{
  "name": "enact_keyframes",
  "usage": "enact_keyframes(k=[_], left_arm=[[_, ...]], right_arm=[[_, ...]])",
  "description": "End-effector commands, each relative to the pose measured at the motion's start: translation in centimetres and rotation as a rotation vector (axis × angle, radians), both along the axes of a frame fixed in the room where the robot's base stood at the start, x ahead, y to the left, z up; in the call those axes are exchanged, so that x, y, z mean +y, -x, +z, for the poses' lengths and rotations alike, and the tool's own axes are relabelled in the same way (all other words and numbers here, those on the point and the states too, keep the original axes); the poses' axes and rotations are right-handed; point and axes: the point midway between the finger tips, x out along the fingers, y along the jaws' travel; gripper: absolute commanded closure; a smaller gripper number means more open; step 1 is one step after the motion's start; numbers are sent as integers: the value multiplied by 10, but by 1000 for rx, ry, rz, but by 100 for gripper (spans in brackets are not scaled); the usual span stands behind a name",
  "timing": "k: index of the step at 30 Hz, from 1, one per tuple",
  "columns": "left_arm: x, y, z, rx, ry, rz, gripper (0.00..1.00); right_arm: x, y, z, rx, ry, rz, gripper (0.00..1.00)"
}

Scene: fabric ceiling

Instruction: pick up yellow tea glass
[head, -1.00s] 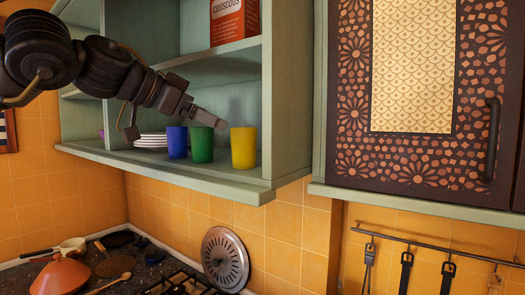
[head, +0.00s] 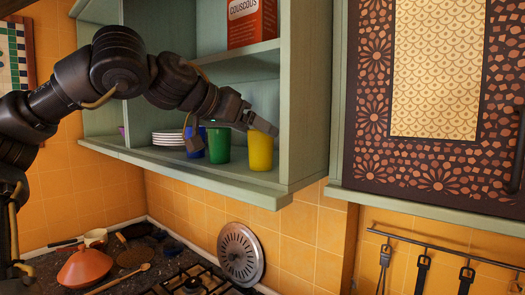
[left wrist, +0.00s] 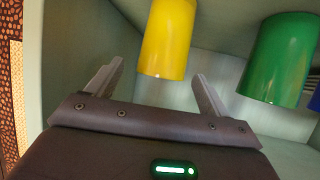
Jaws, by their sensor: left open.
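The yellow tea glass (head: 260,152) stands upright at the right end of the cupboard's lower shelf, beside the green glass (head: 219,146). My left gripper (head: 262,124) reaches in from the left, its fingers at the yellow glass's upper part and covering some of its rim. In the left wrist view the yellow glass (left wrist: 166,40) shows between the two spread fingers of the left gripper (left wrist: 158,72), with a gap to each finger. How far it lies between them in depth I cannot tell. The gripper is open and empty. My right gripper is not in view.
A blue glass (head: 194,152) stands left of the green one, partly behind my arm, with stacked white plates (head: 168,138) farther left. The cupboard's right side wall (head: 305,100) is close to the yellow glass. A couscous box (head: 252,22) stands on the shelf above.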

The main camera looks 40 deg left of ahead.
Motion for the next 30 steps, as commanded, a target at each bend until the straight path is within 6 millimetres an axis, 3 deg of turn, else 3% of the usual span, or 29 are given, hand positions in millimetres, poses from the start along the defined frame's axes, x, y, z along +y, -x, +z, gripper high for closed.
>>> enact_keyframes(k=[9, 15, 22, 30], left_arm=[[-4, -30, -16, 5, 2, -1, 20], [-6, -43, -25, 2, 0, -1, 20], [-6, -44, -27, 0, 0, 0, 20], [-6, -44, -27, 0, 0, 0, 55]], right_arm=[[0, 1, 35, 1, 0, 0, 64], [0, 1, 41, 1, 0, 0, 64], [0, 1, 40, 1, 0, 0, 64], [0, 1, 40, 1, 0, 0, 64]])
